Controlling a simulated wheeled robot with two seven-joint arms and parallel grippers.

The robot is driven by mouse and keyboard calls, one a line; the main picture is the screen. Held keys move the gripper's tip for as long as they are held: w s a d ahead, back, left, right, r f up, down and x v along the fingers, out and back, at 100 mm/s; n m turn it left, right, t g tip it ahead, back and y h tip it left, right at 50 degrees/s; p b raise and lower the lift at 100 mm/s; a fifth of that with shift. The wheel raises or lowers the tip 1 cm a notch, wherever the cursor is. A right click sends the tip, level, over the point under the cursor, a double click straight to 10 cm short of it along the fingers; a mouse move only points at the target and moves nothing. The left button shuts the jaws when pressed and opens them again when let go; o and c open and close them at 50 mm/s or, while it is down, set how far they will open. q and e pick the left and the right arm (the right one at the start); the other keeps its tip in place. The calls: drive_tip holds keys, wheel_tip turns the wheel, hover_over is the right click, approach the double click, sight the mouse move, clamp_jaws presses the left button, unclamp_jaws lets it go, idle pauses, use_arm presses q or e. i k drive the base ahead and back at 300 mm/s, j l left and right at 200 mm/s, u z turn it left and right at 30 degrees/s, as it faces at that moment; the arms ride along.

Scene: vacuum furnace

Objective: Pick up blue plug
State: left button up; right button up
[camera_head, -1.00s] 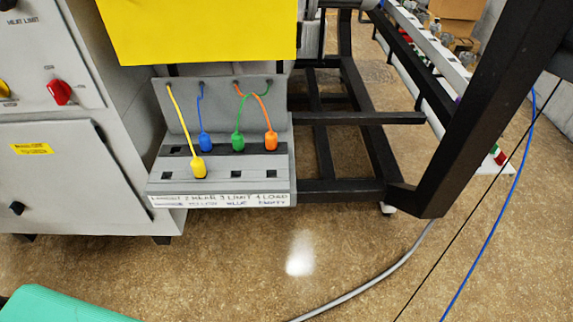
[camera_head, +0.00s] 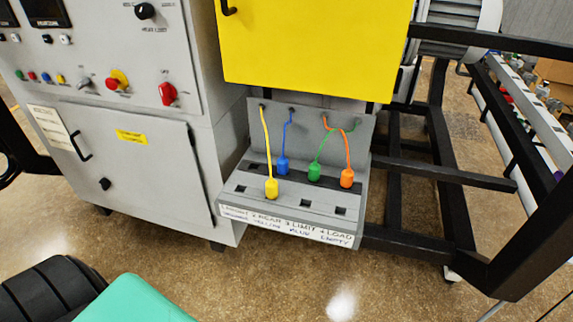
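The blue plug (camera_head: 282,165) sits upright in the back row of the grey plug panel (camera_head: 232,208), with a blue cord running up to the panel's back plate. A yellow plug (camera_head: 271,188) sits in the front row, left of and nearer than the blue one. A green plug (camera_head: 314,172) and an orange plug (camera_head: 347,178) stand to the right of the blue plug in the back row. Their cords cross each other. Neither of my grippers is in view.
A yellow panel (camera_head: 315,45) overhangs the plug panel. The grey control cabinet (camera_head: 140,180) stands to the left. A black frame (camera_head: 415,240) stands to the right. The brown floor (camera_head: 270,285) in front is open. A green surface (camera_head: 135,302) and black ridged part show at the lower left.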

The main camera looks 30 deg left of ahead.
sight(282, 162)
drive_tip(key=u, duration=1.35)
